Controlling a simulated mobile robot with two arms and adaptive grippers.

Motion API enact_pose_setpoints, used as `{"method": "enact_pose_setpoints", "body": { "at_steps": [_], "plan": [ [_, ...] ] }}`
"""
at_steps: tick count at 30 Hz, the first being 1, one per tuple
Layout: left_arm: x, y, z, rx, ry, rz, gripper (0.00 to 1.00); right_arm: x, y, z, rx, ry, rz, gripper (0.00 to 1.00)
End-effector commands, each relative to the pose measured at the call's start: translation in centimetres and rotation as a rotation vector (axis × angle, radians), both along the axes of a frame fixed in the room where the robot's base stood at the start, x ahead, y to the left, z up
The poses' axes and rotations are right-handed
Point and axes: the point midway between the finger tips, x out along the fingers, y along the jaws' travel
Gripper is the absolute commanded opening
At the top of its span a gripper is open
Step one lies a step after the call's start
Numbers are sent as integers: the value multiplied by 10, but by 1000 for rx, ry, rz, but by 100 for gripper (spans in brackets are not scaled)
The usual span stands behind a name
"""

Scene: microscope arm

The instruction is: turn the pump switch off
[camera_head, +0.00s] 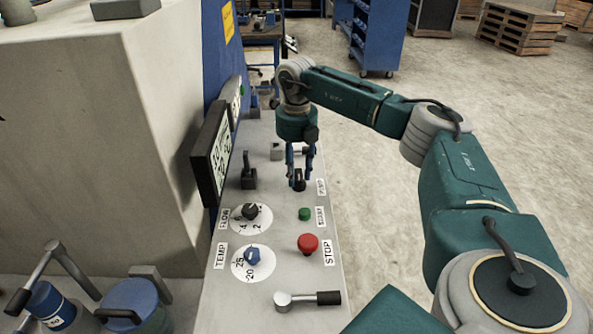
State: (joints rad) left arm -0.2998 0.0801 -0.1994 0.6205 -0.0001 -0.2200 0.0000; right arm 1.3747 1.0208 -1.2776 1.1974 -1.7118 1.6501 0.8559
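My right gripper (300,167) hangs from its arm, pointing down over the grey control panel (190,315). Its two blue fingers are apart, one on each side of a small black switch (299,182). The label (321,186) beside this switch seems to read PUMP, but it is small. Which way the switch is tipped, and whether the fingers touch it, I cannot tell. My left gripper is not in view.
Near the switch are a green button (305,214), a red STOP button (308,243), FLOW (250,211) and TEMP (252,257) knobs, and a black lever (248,174). A display (211,155) stands along the panel's left side. Open floor lies to the right.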

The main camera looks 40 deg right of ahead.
Motion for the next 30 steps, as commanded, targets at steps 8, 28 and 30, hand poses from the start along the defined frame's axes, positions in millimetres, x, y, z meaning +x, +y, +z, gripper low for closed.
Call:
{"method": "enact_pose_setpoints", "body": {
  "at_steps": [8,28,30],
  "plan": [
    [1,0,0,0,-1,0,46,0,0,1,0,0,1,0],
    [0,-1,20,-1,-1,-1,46,-1,1,3,0,-1,374,0],
    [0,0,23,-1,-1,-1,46,-2,1,3,0,-2,441,0]
  ]
}}
